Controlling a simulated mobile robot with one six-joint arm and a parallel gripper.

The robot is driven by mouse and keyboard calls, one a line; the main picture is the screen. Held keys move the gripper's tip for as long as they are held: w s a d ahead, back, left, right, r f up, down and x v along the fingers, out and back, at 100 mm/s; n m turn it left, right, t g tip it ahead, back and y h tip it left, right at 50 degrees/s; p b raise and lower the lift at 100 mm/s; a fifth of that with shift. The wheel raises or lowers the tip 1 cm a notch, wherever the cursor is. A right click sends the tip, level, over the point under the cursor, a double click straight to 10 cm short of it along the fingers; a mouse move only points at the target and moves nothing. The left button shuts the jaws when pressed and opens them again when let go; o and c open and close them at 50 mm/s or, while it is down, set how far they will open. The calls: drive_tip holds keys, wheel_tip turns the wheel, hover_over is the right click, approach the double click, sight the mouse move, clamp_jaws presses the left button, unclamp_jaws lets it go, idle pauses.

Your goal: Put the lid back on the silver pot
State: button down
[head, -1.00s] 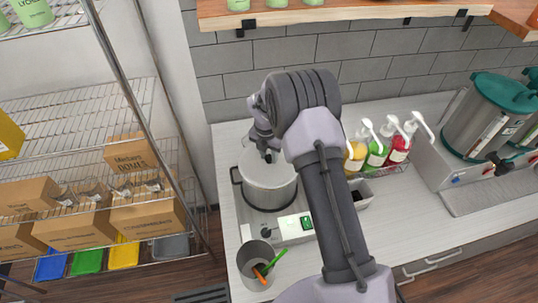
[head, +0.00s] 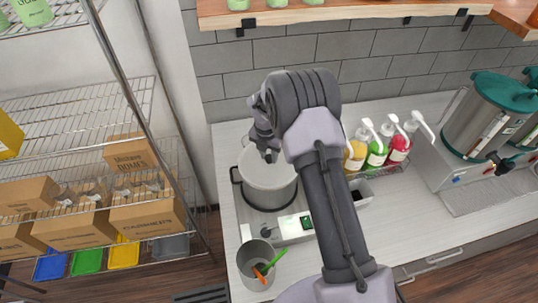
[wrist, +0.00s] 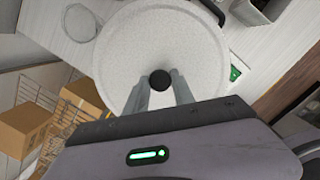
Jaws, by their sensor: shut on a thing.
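The silver pot (head: 268,198) stands upright on a low base on the left part of the counter, below my gripper. The lid (wrist: 150,45) is a pale, speckled disc with a black knob (wrist: 160,79), filling much of the wrist view. My gripper (wrist: 159,85) is shut on that knob, one finger on each side. In the head view my gripper (head: 269,154) is over the pot's top. A dark pot handle shows past the lid's edge in the wrist view. Whether the lid rests on the rim or hovers just above it I cannot tell.
A grey cup with utensils (head: 257,268) stands in front of the pot. Pump bottles (head: 377,150) and a small bin (head: 362,192) stand to the right. A wire rack with cardboard boxes (head: 145,212) is at left. The counter at right front is clear.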

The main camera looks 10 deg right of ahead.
idle(0.3)
drive_tip(key=c, duration=1)
unclamp_jaws()
drive_tip(key=shift+o, duration=0.3)
drive_tip(key=o, duration=0.4)
drive_tip(key=shift+o, duration=0.2)
drive_tip(key=shift+r+p, duration=2.35)
drive_tip(key=shift+r, duration=1.2)
clamp_jaws()
